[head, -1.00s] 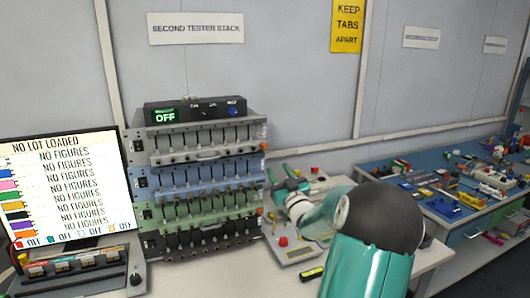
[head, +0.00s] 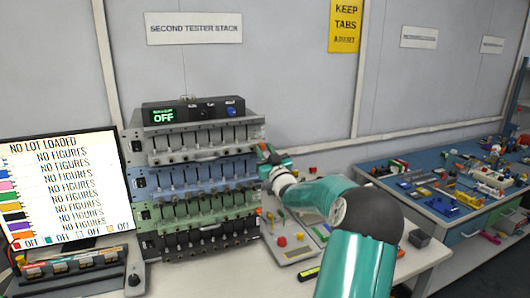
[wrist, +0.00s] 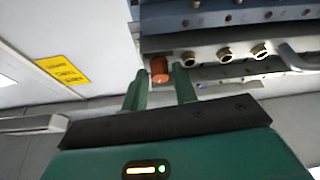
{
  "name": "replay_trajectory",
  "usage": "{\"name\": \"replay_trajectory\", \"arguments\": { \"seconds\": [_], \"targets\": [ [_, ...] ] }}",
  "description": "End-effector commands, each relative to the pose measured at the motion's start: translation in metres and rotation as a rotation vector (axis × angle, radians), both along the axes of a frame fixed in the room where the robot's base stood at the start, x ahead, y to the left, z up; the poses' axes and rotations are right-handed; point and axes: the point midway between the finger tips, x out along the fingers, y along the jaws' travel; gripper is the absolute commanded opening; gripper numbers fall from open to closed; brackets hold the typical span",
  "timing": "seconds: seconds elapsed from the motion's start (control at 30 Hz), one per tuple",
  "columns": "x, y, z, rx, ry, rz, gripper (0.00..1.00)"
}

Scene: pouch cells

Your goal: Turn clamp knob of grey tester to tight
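The grey tester (head: 205,154) is the light grey unit at the top of the stack, above a blue one. Its orange clamp knob (wrist: 159,70) sits at the end of its front in the wrist view. My gripper (wrist: 160,72) is open, with one green finger on each side of the knob and a visible gap to it. In the head view my gripper (head: 264,152) is at the right end of the grey tester and hides the knob there. I cannot tell the knob's turn position.
Blue, green (head: 200,207) and black testers are stacked below. A black control box (head: 193,112) reading OFF stands on top. A screen (head: 65,190) is at left. A small board with red and yellow knobs (head: 290,245) lies under my arm. A blue bench (head: 440,190) stands at right.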

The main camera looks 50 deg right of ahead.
Motion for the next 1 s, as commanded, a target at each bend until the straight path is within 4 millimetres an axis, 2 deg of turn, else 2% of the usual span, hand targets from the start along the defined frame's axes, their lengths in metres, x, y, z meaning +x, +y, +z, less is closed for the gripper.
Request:
{"name": "replay_trajectory", "arguments": {
  "seconds": [0.03, 0.13, 0.57, 1.0],
  "targets": [
    [-0.0001, 0.0001, 0.0001, 0.000, 0.000, 0.000, 0.18],
    [-0.0002, 0.0000, -0.0001, 0.000, 0.000, 0.000, 0.00],
    [0.0006, 0.0014, -0.0003, 0.054, -0.032, 0.001, 0.00],
    [0.0021, 0.0042, 0.0005, 0.336, -0.200, 0.002, 0.00]
  ]
}}
